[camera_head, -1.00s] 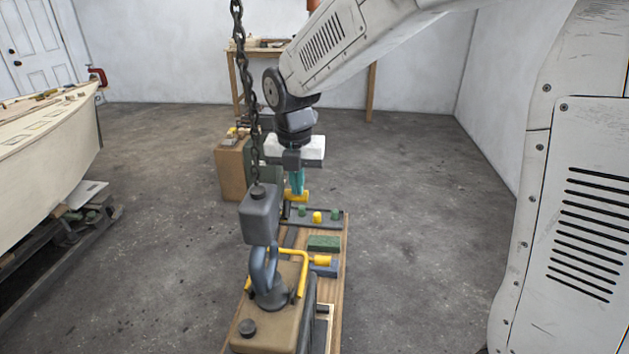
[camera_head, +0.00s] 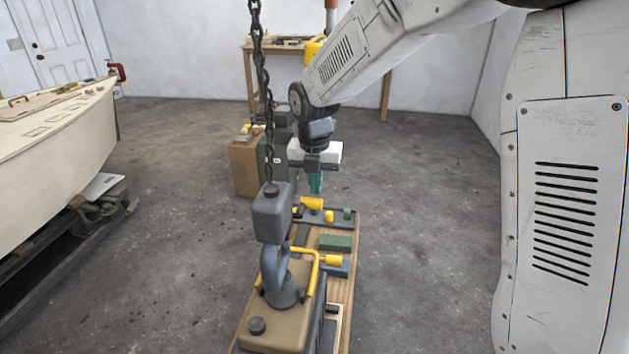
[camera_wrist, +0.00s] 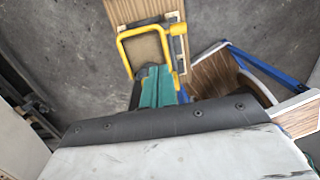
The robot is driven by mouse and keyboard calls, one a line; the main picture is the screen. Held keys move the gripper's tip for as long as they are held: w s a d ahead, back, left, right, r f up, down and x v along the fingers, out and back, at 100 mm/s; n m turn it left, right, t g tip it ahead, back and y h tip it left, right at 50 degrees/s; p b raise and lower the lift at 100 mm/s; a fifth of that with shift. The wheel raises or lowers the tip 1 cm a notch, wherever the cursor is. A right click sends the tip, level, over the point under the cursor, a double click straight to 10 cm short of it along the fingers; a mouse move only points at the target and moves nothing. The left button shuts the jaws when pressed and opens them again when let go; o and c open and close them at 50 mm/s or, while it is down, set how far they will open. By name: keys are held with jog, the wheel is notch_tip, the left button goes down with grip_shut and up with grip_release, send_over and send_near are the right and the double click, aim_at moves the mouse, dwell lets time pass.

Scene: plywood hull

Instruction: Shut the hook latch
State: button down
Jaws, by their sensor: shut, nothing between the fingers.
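A grey hook block (camera_head: 271,216) hangs on a dark chain, with a blue-grey hook (camera_head: 270,270) below it. The hook reaches down to the top of a tan box (camera_head: 270,325), beside a bent yellow bar (camera_head: 305,254). Which part is the latch, I cannot tell for sure. My gripper (camera_head: 315,190), with teal fingers, is shut and empty. It points down just above or behind a yellow piece (camera_head: 312,203) at the board's far end. In the wrist view, my fingers (camera_wrist: 157,85) overlap the lower end of a yellow frame (camera_wrist: 123,48); contact is unclear.
A wooden board (camera_head: 343,285) carries a green block (camera_head: 335,242), a blue block and a grey strip with small pegs. A brown box (camera_head: 244,165) stands beyond. A pale boat hull (camera_head: 50,135) is at left. The floor at right is open.

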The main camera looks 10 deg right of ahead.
jog(key=shift+w+d+f, duration=0.1)
jog(key=shift+w+f, duration=0.05)
jog(key=shift+f, duration=0.15)
dwell(0.5)
notch_tip(320, 180, up, 8)
jog(key=shift+s, duration=0.25)
jog(key=shift+f, duration=0.15)
